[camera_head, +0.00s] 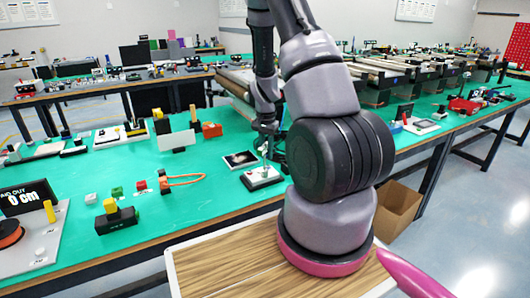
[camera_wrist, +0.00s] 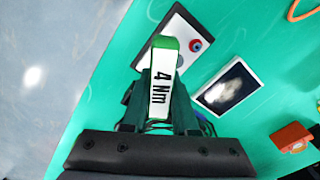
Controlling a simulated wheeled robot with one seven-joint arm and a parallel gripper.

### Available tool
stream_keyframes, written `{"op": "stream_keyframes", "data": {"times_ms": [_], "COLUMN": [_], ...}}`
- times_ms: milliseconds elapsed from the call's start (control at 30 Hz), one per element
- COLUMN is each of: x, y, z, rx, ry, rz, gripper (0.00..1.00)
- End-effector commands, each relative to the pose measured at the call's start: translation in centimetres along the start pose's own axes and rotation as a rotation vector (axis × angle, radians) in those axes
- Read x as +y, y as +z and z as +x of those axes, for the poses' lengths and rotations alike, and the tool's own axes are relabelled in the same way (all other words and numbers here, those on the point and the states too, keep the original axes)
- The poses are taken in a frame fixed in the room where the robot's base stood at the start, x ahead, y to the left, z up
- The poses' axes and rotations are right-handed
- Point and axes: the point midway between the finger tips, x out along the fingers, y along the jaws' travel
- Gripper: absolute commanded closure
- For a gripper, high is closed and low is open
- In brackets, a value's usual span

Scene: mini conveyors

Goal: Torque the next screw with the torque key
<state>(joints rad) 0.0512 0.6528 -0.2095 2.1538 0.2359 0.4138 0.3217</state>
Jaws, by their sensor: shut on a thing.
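My gripper (camera_head: 268,140) is over the green table in the head view, partly behind my own arm. In the wrist view it is shut on the torque key (camera_wrist: 162,80), which has a green rim and a white face marked "4 Nm". A white-topped plate with a dark base (camera_head: 262,177) lies just below the gripper. In the wrist view the plate (camera_wrist: 172,30) is partly hidden behind the key. A small round red and blue part (camera_wrist: 196,45) shows on it beside the key. I cannot tell whether the key touches a screw.
A dark picture card (camera_head: 240,160) lies left of the plate, with an orange block (camera_head: 211,130) farther back. A cardboard box (camera_head: 397,207) stands on the floor.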

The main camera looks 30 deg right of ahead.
Motion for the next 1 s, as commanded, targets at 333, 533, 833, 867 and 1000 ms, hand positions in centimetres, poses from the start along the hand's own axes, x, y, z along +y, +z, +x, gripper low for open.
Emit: {"op": "stream_keyframes", "data": {"times_ms": [333,533,833,867,1000], "x": [-0.1,-0.1,-0.1,-0.1,-0.3], "y": [-0.1,-0.1,0.0,0.0,0.3], "z": [-0.1,-0.8,-1.4,-1.4,-1.4], "rx": [0.001,0.003,0.001,0.001,0.002], "ry": [-0.001,-0.002,-0.004,-0.005,-0.010], "rz": [0.005,0.002,-0.146,-0.211,-0.552], "gripper": [1.00,1.00,1.00,1.00,1.00]}}
